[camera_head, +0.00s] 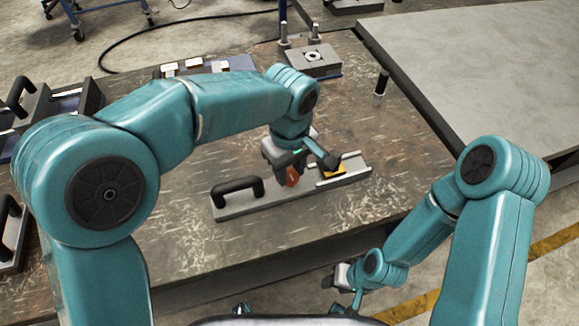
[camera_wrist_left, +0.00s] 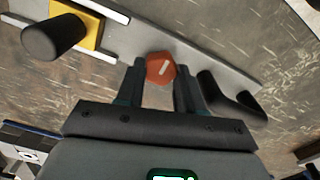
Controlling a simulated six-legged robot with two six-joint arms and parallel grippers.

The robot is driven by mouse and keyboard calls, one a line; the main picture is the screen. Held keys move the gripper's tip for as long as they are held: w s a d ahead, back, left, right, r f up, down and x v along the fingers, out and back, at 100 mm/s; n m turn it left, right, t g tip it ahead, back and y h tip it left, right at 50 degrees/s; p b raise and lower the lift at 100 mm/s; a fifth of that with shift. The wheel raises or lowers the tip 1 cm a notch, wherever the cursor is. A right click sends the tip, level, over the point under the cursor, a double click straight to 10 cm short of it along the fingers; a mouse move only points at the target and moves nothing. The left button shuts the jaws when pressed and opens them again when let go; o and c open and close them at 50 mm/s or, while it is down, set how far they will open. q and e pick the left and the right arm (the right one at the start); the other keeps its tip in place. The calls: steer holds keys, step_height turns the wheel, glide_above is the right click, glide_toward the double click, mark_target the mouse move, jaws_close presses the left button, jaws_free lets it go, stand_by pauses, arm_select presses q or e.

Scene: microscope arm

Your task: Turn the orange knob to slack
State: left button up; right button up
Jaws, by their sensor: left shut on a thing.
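The orange knob (camera_head: 292,177) is on a long grey plate (camera_head: 235,209) on the worktable. In the left wrist view the knob (camera_wrist_left: 160,69) is faceted, with a short pale line on its face, slightly tilted. My left gripper (camera_head: 284,167) is at the knob. In the left wrist view its two fingers (camera_wrist_left: 159,82) are on either side of the knob, shut on it. My right gripper (camera_head: 341,275) hangs low beyond the table's front edge, small and partly hidden by its arm, so its jaws are unclear.
The plate has a black handle (camera_head: 237,190) left of the knob. On its right, a yellow block (camera_head: 334,172) with a black grip sits between rails. A block with posts (camera_head: 312,62) and a dark upright cylinder (camera_head: 381,85) stand behind. The table right of the plate is clear.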

mark_target(290, 174)
arm_select(q)
steer(key=o, duration=1)
steer(key=shift+o, duration=0.2)
step_height(290, 174, up, 16)
steer(key=p, duration=0.2)
steer(key=shift+r+p, duration=0.2)
steer(key=shift+p, duration=0.2)
